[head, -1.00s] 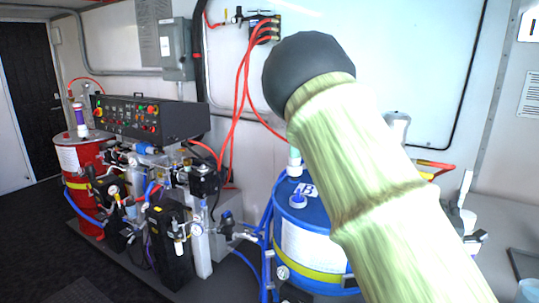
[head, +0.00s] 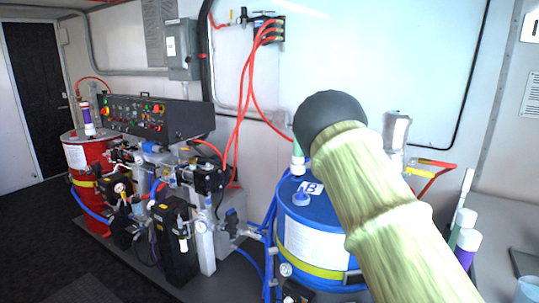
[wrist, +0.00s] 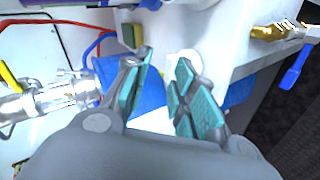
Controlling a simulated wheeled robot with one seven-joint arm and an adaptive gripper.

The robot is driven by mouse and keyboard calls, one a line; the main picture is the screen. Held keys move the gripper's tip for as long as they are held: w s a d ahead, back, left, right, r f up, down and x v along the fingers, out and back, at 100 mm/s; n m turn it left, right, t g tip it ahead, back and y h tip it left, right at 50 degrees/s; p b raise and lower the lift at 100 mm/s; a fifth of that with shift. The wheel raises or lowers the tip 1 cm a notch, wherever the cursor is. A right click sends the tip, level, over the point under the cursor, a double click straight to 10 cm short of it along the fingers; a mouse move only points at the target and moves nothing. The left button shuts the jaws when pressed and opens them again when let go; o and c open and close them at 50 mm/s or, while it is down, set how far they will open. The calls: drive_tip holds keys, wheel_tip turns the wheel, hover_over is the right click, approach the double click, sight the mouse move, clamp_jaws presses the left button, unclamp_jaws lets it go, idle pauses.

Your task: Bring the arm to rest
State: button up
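My arm (head: 375,190) rises from the lower right of the head view, with a pale green covering and a dark grey rounded end. It hides part of the blue drum and the wall behind. My gripper (wrist: 165,62) shows only in the wrist view. Its two fingers with teal pads stand apart, and I see nothing held between them. A white surface and blue parts lie beyond the fingers. How far they are from the fingertips I cannot tell.
A blue drum (head: 322,217) stands behind my arm. A red drum (head: 86,158) and a proportioner with a black control panel (head: 150,117) stand at left. In the wrist view, metal fittings (wrist: 50,102) are at left and a brass valve (wrist: 275,32) at upper right. Dark floor lies open at lower left.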

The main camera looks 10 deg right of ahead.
drive_tip(key=s+a+f+m+g+y, duration=0.2)
drive_tip(key=s+a+f, duration=0.4)
drive_tip(key=f, duration=0.3)
drive_tip(key=s+a+f+m+g+y, duration=0.2)
drive_tip(key=s+a+f+g, duration=0.1)
drive_tip(key=s+a+f, duration=0.5)
drive_tip(key=s+a+f+m+g+y, duration=0.1)
drive_tip(key=s+a+f+g, duration=0.1)
drive_tip(key=s+a+f, duration=0.2)
drive_tip(key=s+a+f+m+g+y, duration=0.2)
drive_tip(key=s+a+f, duration=0.2)
drive_tip(key=s+a, duration=0.5)
drive_tip(key=shift+s+f, duration=0.35)
drive_tip(key=shift+s, duration=0.35)
